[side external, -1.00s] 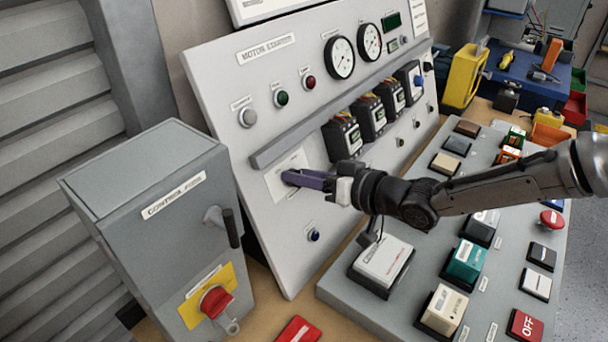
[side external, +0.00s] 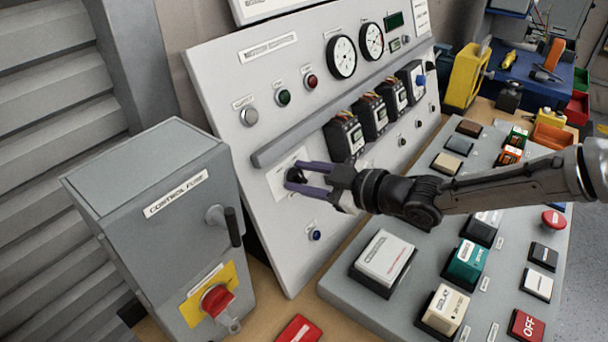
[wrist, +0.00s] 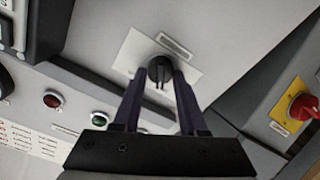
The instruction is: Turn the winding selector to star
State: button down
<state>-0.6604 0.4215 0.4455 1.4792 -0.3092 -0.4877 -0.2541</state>
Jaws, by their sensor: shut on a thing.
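The winding selector is a black round knob (wrist: 159,67) with a raised grip bar, on a pale plate (wrist: 133,52) on the panel. In the side external view the knob (side external: 294,175) shows at the ends of my purple fingers. My gripper (wrist: 161,84) is shut on the knob, one finger on each side of its bar. The side external view also shows my gripper (side external: 298,181) reaching the panel from the right. The plate's label is too small to read, and the fingers hide part of the plate.
A grey control fuse box (side external: 150,215) with a black lever and red rotary switch (side external: 217,301) stands left of the selector. A blue button (side external: 315,235) sits below it. A ledge (side external: 330,110) and several black modules are above and right. A button console (side external: 340,290) lies below my arm.

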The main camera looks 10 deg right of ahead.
jog(key=shift+n, duration=1.2)
jog(key=shift+c, duration=2.2)
grip_release()
jog(key=shift+s, duration=0.1)
jog(key=v, duration=1.3)
jog(key=shift+d+r, duration=0.25)
jog(key=shift+d, duration=0.05)
jog(key=shift+s, duration=0.15)
